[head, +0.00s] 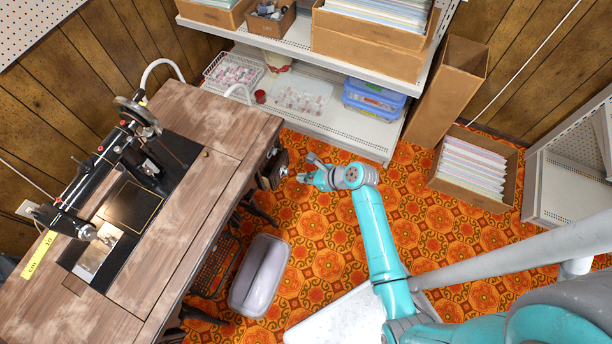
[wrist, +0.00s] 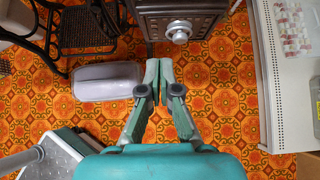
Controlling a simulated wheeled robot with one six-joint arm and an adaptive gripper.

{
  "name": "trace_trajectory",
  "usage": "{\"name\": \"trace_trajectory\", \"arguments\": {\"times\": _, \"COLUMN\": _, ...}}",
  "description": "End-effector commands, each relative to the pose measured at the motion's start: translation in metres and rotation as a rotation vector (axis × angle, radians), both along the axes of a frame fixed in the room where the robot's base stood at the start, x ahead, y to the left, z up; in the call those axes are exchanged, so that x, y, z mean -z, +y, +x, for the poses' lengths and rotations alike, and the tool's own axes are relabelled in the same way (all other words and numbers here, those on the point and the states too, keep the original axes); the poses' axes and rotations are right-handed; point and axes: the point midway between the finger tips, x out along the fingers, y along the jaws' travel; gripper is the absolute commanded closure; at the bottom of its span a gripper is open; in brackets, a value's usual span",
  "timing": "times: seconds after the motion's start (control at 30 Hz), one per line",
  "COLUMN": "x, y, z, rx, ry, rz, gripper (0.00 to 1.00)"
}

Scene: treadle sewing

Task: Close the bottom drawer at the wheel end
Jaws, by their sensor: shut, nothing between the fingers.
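The treadle sewing table (head: 190,245) stands at the left, with the black sewing machine and its handwheel (head: 138,115) on top. Below the tabletop edge at the wheel end, a dark brown drawer (head: 275,165) juts out over the floor. In the wrist view, a dark drawer front (wrist: 205,22) with a round silver knob (wrist: 178,31) is at the top. My gripper (head: 304,176) is beside the drawer, on its right in the head view. In the wrist view, my gripper (wrist: 159,68) has its fingertips together and empty, just below the knob; I cannot tell if they touch the drawer.
White shelving (head: 345,140) with bins runs along the back, close to the gripper. A cardboard box of files (head: 475,165) is at the right. Patterned orange floor (head: 400,225) lies open between.

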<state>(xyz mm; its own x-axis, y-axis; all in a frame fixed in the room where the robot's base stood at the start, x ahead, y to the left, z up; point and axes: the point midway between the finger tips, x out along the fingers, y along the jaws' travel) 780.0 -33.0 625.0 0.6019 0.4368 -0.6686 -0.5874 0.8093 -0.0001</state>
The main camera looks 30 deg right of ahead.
Motion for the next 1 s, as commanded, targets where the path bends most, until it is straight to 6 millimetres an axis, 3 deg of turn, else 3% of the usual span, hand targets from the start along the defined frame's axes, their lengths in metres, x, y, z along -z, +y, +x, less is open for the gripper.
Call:
{"name": "trace_trajectory", "arguments": {"times": 0.3, "x": 0.039, "y": 0.027, "z": 0.036, "rx": -0.004, "ry": 0.001, "rz": 0.000, "gripper": 1.00}}
{"name": "trace_trajectory", "arguments": {"times": 0.6, "x": 0.037, "y": 0.046, "z": 0.063, "rx": -0.001, "ry": 0.001, "rz": -0.001, "gripper": 1.00}}
{"name": "trace_trajectory", "arguments": {"times": 1.0, "x": 0.037, "y": 0.048, "z": 0.066, "rx": 0.000, "ry": 0.001, "rz": -0.001, "gripper": 1.00}}
